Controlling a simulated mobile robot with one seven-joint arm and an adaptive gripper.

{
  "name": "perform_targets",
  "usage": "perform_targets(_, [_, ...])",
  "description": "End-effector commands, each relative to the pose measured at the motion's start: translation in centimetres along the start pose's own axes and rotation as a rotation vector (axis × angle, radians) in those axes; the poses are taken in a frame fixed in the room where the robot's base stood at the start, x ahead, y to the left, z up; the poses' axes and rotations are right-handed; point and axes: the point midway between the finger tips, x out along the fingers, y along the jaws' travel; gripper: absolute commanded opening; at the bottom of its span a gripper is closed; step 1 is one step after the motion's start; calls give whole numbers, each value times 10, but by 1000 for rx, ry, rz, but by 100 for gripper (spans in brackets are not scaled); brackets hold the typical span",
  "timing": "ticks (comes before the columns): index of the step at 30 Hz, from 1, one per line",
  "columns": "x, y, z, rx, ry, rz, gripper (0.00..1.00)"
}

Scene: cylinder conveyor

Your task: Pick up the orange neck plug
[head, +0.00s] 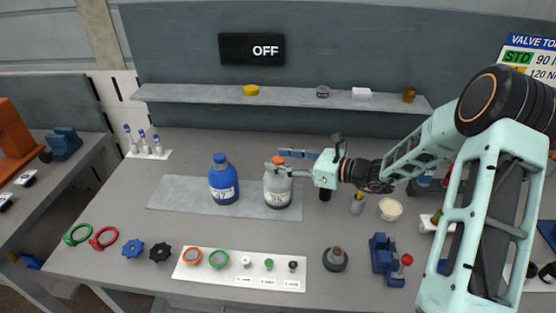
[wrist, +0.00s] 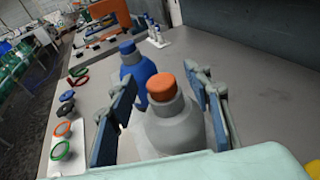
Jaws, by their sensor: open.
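The orange neck plug (head: 278,159) sits in the top of a grey bottle (head: 278,189) that stands upright on a grey mat. In the wrist view the orange plug (wrist: 162,87) shows on the grey bottle's neck (wrist: 174,122). My gripper (head: 282,161) is open at the height of the bottle's top, reaching in from the right. In the wrist view its two blue-padded fingers (wrist: 163,93) stand on either side of the plug and neck, with gaps visible. The front finger partly hides the bottle's shoulder in the head view.
A blue bottle (head: 222,184) stands close to the left of the grey one. A white card (head: 215,278) with rings and small plugs lies in front. A shelf (head: 210,95) runs along the back. A blue clamp-like device (head: 385,260) and a white tub (head: 391,208) are at right.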

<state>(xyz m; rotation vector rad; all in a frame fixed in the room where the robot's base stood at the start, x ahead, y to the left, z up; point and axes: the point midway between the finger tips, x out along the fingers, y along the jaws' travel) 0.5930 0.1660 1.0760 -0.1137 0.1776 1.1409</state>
Motion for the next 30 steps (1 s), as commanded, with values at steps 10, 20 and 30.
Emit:
perform_targets(10, [12,-1,-1,-1,1,-2,42])
perform_targets(20, [12,-1,-1,-1,1,-1,13])
perform_targets(30, [12,-1,0,-1,0,-1,13])
